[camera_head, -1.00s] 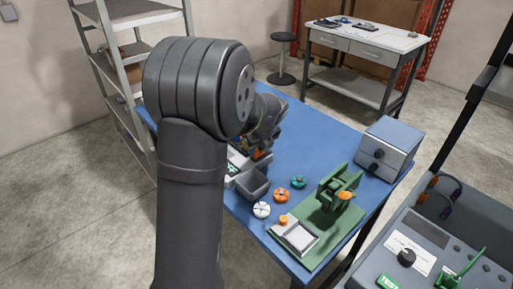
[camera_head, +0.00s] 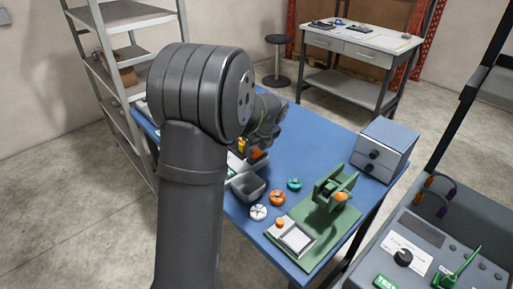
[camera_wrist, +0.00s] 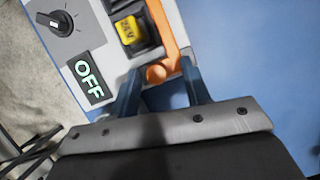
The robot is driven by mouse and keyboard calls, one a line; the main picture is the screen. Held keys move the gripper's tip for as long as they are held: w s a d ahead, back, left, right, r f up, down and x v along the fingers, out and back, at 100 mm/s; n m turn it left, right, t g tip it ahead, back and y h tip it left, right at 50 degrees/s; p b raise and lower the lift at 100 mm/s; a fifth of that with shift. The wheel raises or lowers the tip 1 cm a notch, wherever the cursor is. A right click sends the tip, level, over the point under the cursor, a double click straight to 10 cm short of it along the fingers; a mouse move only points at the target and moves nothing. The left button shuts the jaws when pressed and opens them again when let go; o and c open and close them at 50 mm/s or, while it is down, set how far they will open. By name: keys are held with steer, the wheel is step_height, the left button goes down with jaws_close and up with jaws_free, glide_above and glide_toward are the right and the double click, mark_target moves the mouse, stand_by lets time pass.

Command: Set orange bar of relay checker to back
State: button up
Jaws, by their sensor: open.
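In the wrist view the relay checker (camera_wrist: 100,40) is a pale box with a black dial and a display reading OFF. A yellow 24V relay (camera_wrist: 128,30) sits in its dark socket. The orange bar (camera_wrist: 166,28) runs beside the socket, with a rounded orange end (camera_wrist: 156,75) toward me. My gripper (camera_wrist: 164,82) is open; its dark fingers stand on either side of the bar's end. I cannot tell whether either finger touches it. In the head view my arm hides most of the checker; orange (camera_head: 257,154) and yellow (camera_head: 243,146) bits show beside my wrist.
On the blue table (camera_head: 320,140) a grey bin (camera_head: 248,188), several small round parts, a green fixture (camera_head: 318,222) and a blue-grey box (camera_head: 383,150) stand right of the checker. A test console (camera_head: 415,255) is at the lower right. The table behind the fixture is clear.

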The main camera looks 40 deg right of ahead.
steer(key=v, duration=1.7)
steer(key=x, duration=1.7)
steer(key=shift+f, duration=0.15)
steer(key=shift+a, duration=0.55)
